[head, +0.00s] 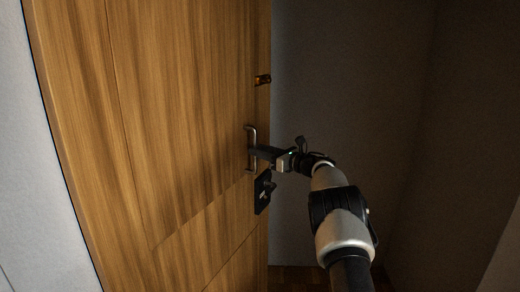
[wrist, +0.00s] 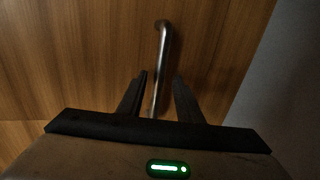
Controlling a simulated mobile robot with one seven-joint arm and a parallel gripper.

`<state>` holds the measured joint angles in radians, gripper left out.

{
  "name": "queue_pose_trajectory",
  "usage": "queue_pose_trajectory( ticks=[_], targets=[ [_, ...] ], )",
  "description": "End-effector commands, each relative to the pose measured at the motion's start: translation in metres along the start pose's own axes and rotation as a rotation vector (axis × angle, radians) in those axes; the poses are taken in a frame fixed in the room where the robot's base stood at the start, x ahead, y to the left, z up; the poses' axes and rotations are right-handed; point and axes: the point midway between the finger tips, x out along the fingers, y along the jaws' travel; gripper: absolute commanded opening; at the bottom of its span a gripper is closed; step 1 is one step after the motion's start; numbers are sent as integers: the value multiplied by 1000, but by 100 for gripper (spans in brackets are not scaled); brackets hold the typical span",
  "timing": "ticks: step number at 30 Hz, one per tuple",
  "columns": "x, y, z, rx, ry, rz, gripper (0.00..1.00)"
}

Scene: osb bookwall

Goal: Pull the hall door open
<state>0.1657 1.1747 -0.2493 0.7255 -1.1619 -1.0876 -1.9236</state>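The hall door (head: 170,120) is brown wood and fills the left half of the head view. Its right edge borders a dim grey space, and the door seems to stand ajar. A metal bar handle (head: 250,135) sits upright near that edge. In the wrist view, the handle (wrist: 161,50) runs down between the two fingers of my gripper (wrist: 160,77). The fingers are apart, with a gap showing on each side of the bar. In the head view, my gripper (head: 262,152) reaches the handle from the right. The handle's lower end is hidden in the wrist view.
A pale wall (head: 22,160) stands at the left. A dim grey wall (head: 350,80) and some brown floor (head: 298,277) show at the right.

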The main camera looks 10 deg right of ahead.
Motion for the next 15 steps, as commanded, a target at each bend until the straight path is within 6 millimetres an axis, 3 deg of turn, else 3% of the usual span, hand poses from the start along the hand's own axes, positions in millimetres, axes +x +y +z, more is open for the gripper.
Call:
queue_pose_trajectory(
  ticks=[11,15],
  targets=[
    [5,0,0,1,-1,1,32],
    [5,0,0,1,-1,0,9]
  ],
)
